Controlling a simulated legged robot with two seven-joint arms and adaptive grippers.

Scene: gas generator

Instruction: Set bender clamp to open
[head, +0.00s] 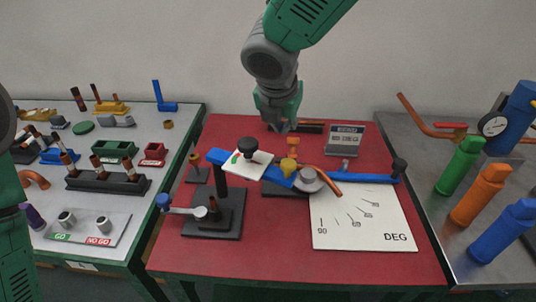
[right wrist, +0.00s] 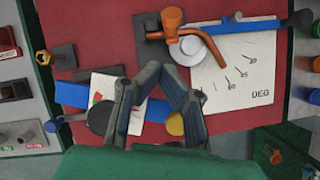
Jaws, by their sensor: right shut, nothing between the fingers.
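The bender stands on the red table (head: 180,262), with a blue bar (head: 275,176), a grey round die (head: 308,180) and a bent copper tube (head: 327,188). A black knob (head: 248,146) sits over a white card (head: 262,160) with green and red marks. A yellow knob (head: 288,165) is to its right. I cannot tell which part is the clamp. My right gripper (head: 278,122) points down behind the bender, fingers shut and empty. In the right wrist view the fingers (right wrist: 163,76) partly cover the card, blue bar and yellow knob (right wrist: 175,124). My left gripper is out of view.
A white degree plate (head: 362,222) lies at the table's front right. The left bench (head: 150,190) holds fittings and a gauge block; the right bench (head: 440,262) holds coloured cylinders. A black stand (head: 212,220) is at front left.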

